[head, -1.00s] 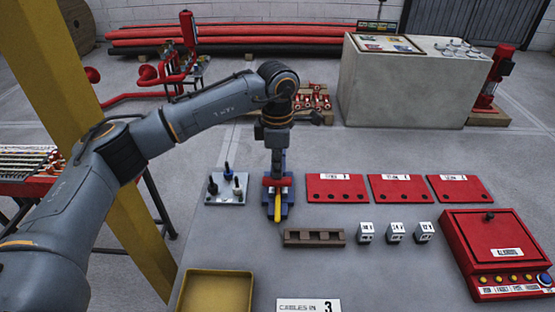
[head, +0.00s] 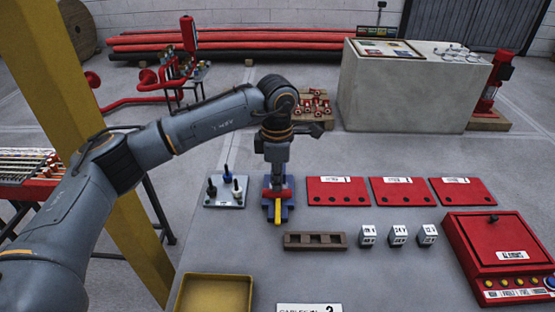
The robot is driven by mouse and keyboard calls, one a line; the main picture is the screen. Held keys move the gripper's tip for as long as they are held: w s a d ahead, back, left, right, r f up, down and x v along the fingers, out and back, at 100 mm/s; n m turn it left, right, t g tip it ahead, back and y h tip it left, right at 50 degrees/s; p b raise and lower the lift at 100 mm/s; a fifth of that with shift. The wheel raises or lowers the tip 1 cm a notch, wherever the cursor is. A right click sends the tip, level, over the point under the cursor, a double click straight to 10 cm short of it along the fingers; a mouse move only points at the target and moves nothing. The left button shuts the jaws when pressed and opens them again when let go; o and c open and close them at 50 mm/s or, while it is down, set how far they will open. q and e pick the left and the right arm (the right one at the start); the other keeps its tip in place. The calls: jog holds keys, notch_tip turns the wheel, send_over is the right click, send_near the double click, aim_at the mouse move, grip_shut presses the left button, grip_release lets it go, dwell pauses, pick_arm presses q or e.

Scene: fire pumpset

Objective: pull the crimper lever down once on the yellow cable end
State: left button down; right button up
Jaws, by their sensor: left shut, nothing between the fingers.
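The crimper (head: 287,213) is a blue block with a red bar (head: 268,193) across it, on the grey table. The yellow cable end (head: 278,217) sticks out of its front, towards me. My left gripper (head: 277,180) is shut, pointing down, directly above and behind the red bar. Its fingertips are close to the crimper; I cannot tell whether they touch it. The gripper hides most of the lever, so its exact angle is unclear. My right gripper is not in view.
A grey plate with dark pegs (head: 226,190) stands just left of the crimper. A brown slotted block (head: 315,240), small white blocks (head: 398,235) and red panels (head: 337,191) are to the right. A yellow tray (head: 214,278) and a red box (head: 500,245) are nearer.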

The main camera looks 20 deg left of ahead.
aim_at(277, 197)
pick_arm(q)
jog(key=shift+f, duration=0.1)
jog(key=shift+s+d+f+b, duration=0.1)
jog(key=shift+s+f+b, duration=0.1)
jog(key=shift+f+b, duration=0.45)
jog(key=shift+s+f+b, duration=0.15)
jog(key=shift+f+b, duration=0.3)
jog(key=shift+f, duration=0.35)
jog(key=shift+s+f+b, duration=0.1)
jog(key=shift+f+b, duration=0.85)
jog(key=shift+f, duration=0.3)
jog(key=shift+r+p, duration=0.45)
jog(key=shift+r, duration=0.15)
notch_tip(277, 197, up, 16)
jog(key=p, duration=0.8)
jog(key=shift+r+p, duration=0.2)
jog(key=shift+p, duration=0.15)
